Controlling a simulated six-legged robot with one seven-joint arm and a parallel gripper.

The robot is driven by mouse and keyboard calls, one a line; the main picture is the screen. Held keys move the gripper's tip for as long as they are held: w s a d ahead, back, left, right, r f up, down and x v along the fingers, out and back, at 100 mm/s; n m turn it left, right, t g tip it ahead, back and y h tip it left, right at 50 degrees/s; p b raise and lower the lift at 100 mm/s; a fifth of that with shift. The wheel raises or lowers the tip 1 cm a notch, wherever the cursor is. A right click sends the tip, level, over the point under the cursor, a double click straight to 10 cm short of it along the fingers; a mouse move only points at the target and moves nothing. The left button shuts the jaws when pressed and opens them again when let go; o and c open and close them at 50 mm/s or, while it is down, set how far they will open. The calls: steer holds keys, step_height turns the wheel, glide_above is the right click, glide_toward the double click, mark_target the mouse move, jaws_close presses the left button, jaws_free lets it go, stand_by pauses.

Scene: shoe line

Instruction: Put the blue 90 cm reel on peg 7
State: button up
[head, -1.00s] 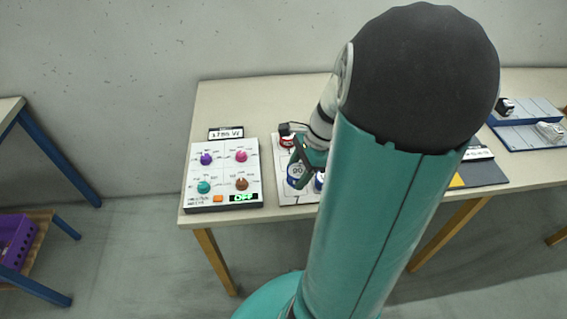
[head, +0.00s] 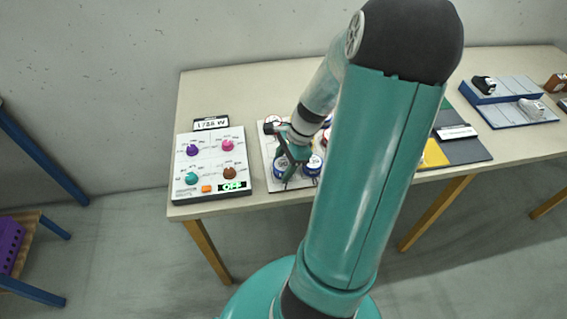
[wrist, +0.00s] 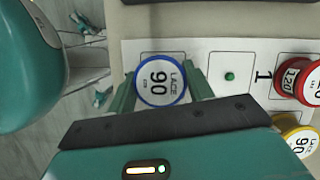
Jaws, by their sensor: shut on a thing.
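The blue 90 reel (wrist: 162,82) sits between the two fingers of my gripper (wrist: 161,88) in the wrist view, its "90" label facing the camera. The fingers are shut on its sides. In the head view the reel (head: 281,168) is at the front left of the white peg board (head: 266,150), under my gripper (head: 288,165). I cannot tell whether the reel is clear of the board. A bare green peg (wrist: 230,76) stands beside it in a marked square, near a printed "1". I cannot make out a number 7.
A second blue-rimmed reel (head: 313,164) stands close to the right. A red 120 reel (wrist: 296,79) and a yellow 90 reel (wrist: 298,138) are at the wrist view's right. A panel with knobs (head: 211,165) lies left of the board. My arm hides part of the table.

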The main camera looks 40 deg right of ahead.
steer(key=shift+f, duration=0.35)
steer(key=o, duration=1)
steer(key=shift+c, duration=0.2)
steer(key=shift+r, duration=0.35)
steer(key=v, duration=1.2)
steer(key=s+a+r+n+t+h, duration=0.1)
steer(key=a+r+n, duration=0.3)
steer(key=a+n, duration=0.3)
steer(key=a+r+n+t+h, duration=0.1)
steer(key=a+r+n, duration=0.3)
steer(key=a+n, duration=0.4)
steer(key=s+a+r+n+t+h, duration=0.1)
steer(key=a+r+n+h, duration=0.1)
steer(key=a+r+n, duration=0.2)
steer(key=shift+s+a+r+n+t, duration=0.35)
steer(key=shift+a+n, duration=1.45)
steer(key=shift+a, duration=2.35)
steer(key=shift+s, duration=0.1)
